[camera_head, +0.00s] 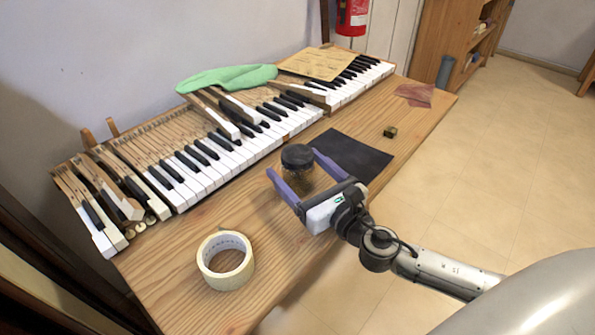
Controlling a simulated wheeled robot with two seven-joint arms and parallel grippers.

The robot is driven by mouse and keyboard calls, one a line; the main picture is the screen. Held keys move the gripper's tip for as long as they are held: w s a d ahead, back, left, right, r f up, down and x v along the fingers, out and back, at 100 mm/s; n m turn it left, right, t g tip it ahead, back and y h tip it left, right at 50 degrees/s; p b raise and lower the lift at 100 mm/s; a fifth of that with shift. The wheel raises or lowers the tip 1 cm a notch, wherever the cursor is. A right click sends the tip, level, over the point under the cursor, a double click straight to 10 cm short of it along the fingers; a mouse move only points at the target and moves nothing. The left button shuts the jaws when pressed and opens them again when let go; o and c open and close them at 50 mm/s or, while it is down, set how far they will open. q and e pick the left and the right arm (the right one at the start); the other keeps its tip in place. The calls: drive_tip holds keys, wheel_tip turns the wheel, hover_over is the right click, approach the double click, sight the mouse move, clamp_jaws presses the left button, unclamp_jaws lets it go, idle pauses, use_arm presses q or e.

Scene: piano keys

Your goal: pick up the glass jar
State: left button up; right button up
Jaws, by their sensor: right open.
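The glass jar (298,174) stands upright on the wooden table in front of the piano keys. It has a dark lid (297,156) and a see-through body. My right gripper (294,164) comes in from the lower right and is open. Its two purple fingers lie on either side of the jar, one at its left and one at its right. Part of the jar's lower body is hidden by the gripper. I cannot tell whether the fingers touch the glass. My left gripper is not in view.
Piano keys (205,165) fill the back of the wooden table (190,275). A masking tape roll (247,266) lies at the front left. A black sheet (352,156) lies right of the jar, with a small brass block (390,131) beyond it. A green cloth (228,78) lies on the keys.

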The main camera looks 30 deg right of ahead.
drive_tip(key=w, duration=0.4)
drive_tip(key=shift+a, duration=0.25)
drive_tip(key=c, duration=1.3)
drive_tip(key=shift+r, duration=0.15)
drive_tip(key=shift+c, duration=0.8)
